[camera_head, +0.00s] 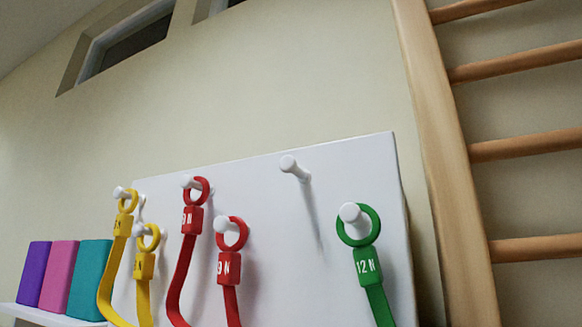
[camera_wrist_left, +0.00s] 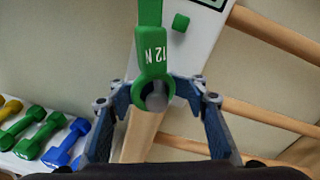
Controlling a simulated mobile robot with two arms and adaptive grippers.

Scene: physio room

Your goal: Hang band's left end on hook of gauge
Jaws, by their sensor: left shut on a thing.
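In the head view, one ring end of the green 12 N band (camera_head: 368,266) hangs on a white peg at the right of the white board; its strap runs down out of view. In the left wrist view, a green 12 N ring end (camera_wrist_left: 153,66) sits between the fingers of my left gripper (camera_wrist_left: 155,95), which is shut on it. A grey rounded thing (camera_wrist_left: 156,101) shows inside the ring; I cannot tell what it is. A white panel with a dark-framed part (camera_wrist_left: 206,20) at the top may be the gauge; its hook is not clear. My right gripper is not in view.
Yellow (camera_head: 145,265) and red (camera_head: 229,267) bands hang on the white board (camera_head: 270,220), beside an empty peg (camera_head: 294,168). Wooden wall bars (camera_head: 445,160) stand at the right. Coloured blocks (camera_head: 60,278) stand on a shelf at the left. Dumbbells (camera_wrist_left: 41,135) lie at the left in the wrist view.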

